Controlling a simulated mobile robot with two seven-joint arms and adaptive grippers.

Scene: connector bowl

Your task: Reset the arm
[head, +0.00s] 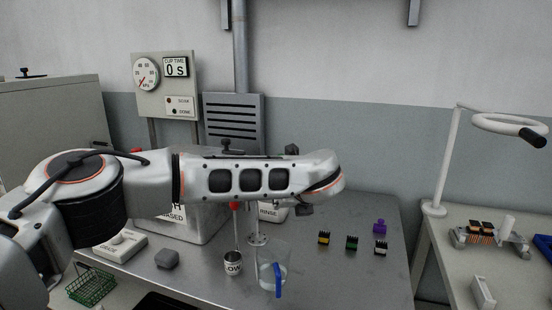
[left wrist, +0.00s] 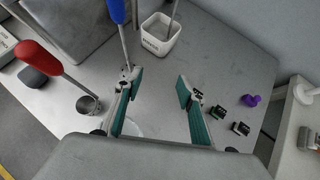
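My left arm stretches across the head view from the left, above the bench (head: 205,285). Its gripper is mostly hidden there. In the left wrist view my left gripper (left wrist: 160,90) is open, its green-padded fingers wide apart with nothing seen between them. A blue-handled tool (left wrist: 117,10) runs down to close by the left fingertip; I cannot tell if they touch. A red-handled tool (left wrist: 42,60) stands tilted in a small metal cup (head: 234,263). A clear beaker (head: 266,262) with a blue part (head: 278,282) stands beside the cup. My right gripper is out of view.
Small connectors, yellow (head: 324,239), green (head: 352,244) and white (head: 380,249), sit right on the bench near a purple piece (head: 380,227). A white rinse container (left wrist: 162,36) stands behind.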

